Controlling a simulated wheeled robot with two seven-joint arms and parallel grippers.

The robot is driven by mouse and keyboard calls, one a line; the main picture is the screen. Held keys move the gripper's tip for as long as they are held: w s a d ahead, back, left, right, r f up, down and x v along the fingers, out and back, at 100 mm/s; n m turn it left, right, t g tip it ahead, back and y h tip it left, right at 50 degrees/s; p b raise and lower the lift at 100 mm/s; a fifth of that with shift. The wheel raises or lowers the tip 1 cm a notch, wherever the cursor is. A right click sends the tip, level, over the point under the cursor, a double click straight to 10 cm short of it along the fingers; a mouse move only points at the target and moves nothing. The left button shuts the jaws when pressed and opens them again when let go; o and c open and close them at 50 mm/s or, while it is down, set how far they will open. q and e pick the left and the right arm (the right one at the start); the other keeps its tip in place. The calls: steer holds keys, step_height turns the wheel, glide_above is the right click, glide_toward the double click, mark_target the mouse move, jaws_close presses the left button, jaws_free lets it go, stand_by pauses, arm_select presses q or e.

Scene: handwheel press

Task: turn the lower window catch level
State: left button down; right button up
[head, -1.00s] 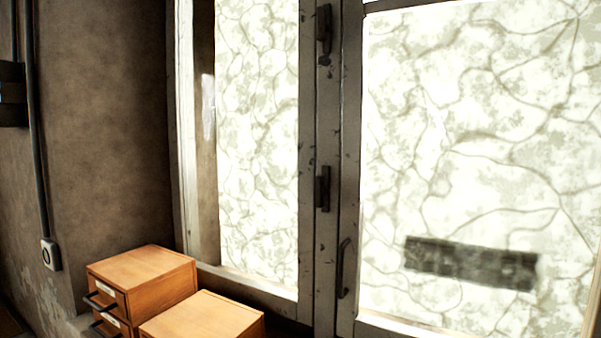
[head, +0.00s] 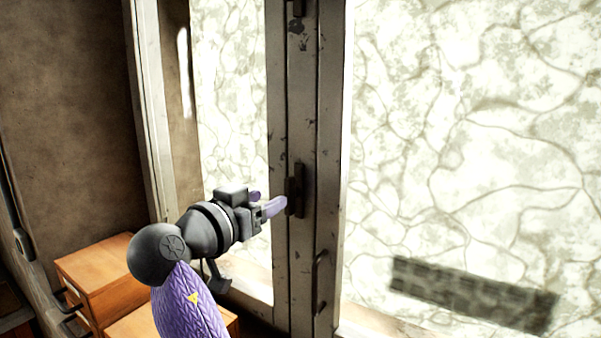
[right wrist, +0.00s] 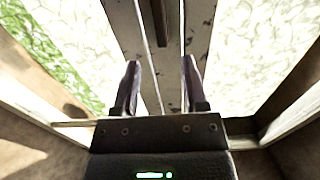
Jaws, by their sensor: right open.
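The lower window catch (head: 295,190) is a dark upright bar on the worn grey window frame, between the two panes. My right gripper (head: 270,200) is open and empty, just left of the catch in the head view, with one purple fingertip close to it. I cannot tell whether they touch. In the right wrist view a dark upright bar (right wrist: 157,20), seemingly the catch, lies beyond the fingertips (right wrist: 160,65), roughly in line with the gap between them. My left gripper is not in view.
The upper catch (head: 295,10) is at the top of the same frame. A curved pull handle (head: 319,280) is below right of the lower catch. Wooden drawer boxes (head: 95,265) stand at lower left, partly behind my right arm. The bright panes flank the frame.

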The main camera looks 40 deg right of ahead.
mark_target(286, 189)
steer(key=p+x, duration=0.2)
steer(key=x, duration=0.1)
steer(key=shift+w+d+r, duration=0.15)
steer(key=shift+d+r, duration=0.05)
steer(key=shift+r, duration=0.2)
steer(key=x, duration=0.2)
steer(key=p+x, duration=0.1)
steer(key=shift+w+d+f, duration=0.1)
steer(key=shift+d+f, duration=0.2)
steer(key=shift+d, duration=0.05)
steer(key=shift+d+f, duration=0.1)
steer(key=shift+d, duration=0.2)
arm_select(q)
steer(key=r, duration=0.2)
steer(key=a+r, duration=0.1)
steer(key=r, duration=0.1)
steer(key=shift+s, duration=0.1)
arm_select(e)
steer(key=shift+a, duration=0.1)
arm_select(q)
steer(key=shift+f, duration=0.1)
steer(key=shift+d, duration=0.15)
arm_select(e)
steer(key=shift+f, duration=0.1)
jaws_close()
